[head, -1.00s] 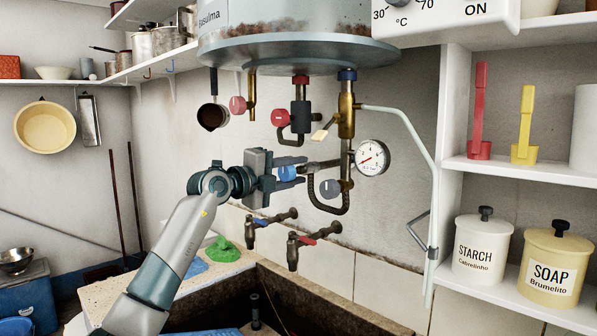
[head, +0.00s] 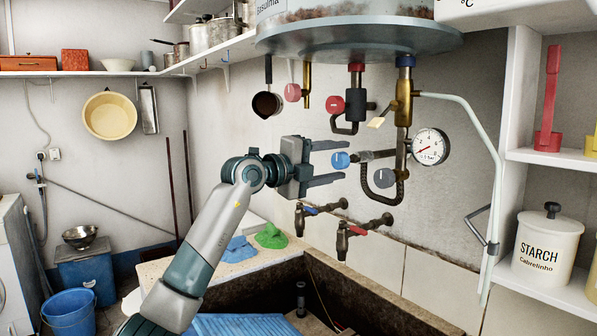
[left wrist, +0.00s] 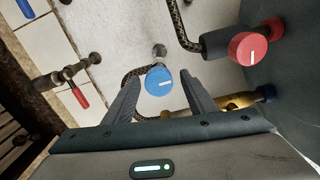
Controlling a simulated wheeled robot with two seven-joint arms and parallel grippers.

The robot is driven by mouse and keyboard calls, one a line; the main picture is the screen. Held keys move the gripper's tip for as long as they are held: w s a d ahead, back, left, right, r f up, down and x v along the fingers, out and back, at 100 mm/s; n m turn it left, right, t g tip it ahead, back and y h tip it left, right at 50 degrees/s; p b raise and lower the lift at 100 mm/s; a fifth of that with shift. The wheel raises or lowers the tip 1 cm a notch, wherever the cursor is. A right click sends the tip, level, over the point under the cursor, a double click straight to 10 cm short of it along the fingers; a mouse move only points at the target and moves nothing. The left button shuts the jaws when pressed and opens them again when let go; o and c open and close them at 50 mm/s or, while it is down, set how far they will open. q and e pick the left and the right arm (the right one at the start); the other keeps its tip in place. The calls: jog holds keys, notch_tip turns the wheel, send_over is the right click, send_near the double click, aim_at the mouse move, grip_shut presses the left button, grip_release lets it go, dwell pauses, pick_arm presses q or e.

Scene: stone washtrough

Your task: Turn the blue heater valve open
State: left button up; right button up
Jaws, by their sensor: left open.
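The blue heater valve (head: 341,160) is a round blue knob with a white line on its face, on a pipe under the heater tank. It also shows in the left wrist view (left wrist: 159,81), just past and between the fingertips. My left gripper (head: 338,163) is open, its fingers pointing at the knob from the left. In the left wrist view the two fingers (left wrist: 163,88) stand apart on either side of the knob, and I see no contact. The white line on the knob is slightly tilted there. My right gripper is not in view.
A red knob (head: 336,104) and a grey knob (head: 385,178) sit close to the blue one. A pressure gauge (head: 430,147) is to the right. Two taps (head: 348,232) are below, over the stone trough (head: 345,293). The heater tank (head: 358,40) hangs above.

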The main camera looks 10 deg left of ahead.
pick_arm(q)
jog(key=b+v, duration=0.2)
jog(key=v, duration=1)
jog(key=shift+s, duration=0.3)
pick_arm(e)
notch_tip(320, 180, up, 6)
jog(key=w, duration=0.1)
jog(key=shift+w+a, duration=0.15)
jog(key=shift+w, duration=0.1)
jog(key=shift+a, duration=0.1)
